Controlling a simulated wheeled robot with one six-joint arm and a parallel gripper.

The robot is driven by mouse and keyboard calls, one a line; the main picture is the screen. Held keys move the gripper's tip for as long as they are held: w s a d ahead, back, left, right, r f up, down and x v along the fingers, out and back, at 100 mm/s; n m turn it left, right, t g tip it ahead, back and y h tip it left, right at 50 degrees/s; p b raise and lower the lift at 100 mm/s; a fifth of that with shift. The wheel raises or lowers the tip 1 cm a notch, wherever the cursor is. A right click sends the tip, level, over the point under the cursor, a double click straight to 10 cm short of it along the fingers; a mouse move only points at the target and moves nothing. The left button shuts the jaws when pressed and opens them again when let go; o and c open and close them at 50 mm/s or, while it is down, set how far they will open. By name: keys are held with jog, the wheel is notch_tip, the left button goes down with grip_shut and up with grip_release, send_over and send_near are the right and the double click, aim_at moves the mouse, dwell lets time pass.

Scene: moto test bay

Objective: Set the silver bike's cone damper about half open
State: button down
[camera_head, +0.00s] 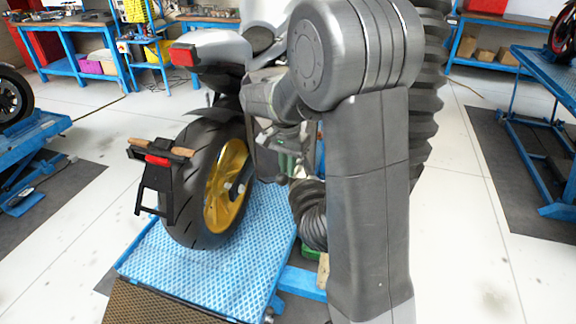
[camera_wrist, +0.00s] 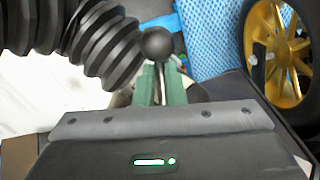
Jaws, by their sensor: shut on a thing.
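The silver bike (camera_head: 225,50) stands on a blue lift platform, with its rear wheel (camera_head: 215,185) and gold rim facing me. My gripper (camera_head: 287,165) is to the right of that wheel, partly hidden by my arm. In the wrist view its green fingers (camera_wrist: 160,88) are closed around a thin stem just below a black ball knob (camera_wrist: 157,43). This looks like the cone damper's handle. A pale rounded part shows behind the fingers and may be the cone; most of it is hidden. The damper's opening cannot be seen.
A black ribbed hose (camera_wrist: 100,45) runs close beside the knob; its lower part also shows in the head view (camera_head: 310,212). The blue platform (camera_head: 215,275) lies below. Workbenches (camera_head: 85,40) stand at the back. Other lifts stand left and right, with open floor between.

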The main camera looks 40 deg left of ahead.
jog(key=c, duration=1.5)
grip_release()
notch_tip(320, 180, up, 14)
jog(key=b, duration=0.1)
jog(key=shift+a, duration=0.2)
jog(key=shift+f, duration=0.2)
jog(key=f, duration=0.7)
jog(key=f+p, duration=0.1)
jog(key=f, duration=0.5)
jog(key=shift+d+f, duration=0.2)
jog(key=shift+f, duration=0.15)
jog(key=shift+d, duration=0.1)
jog(key=shift+r, duration=0.1)
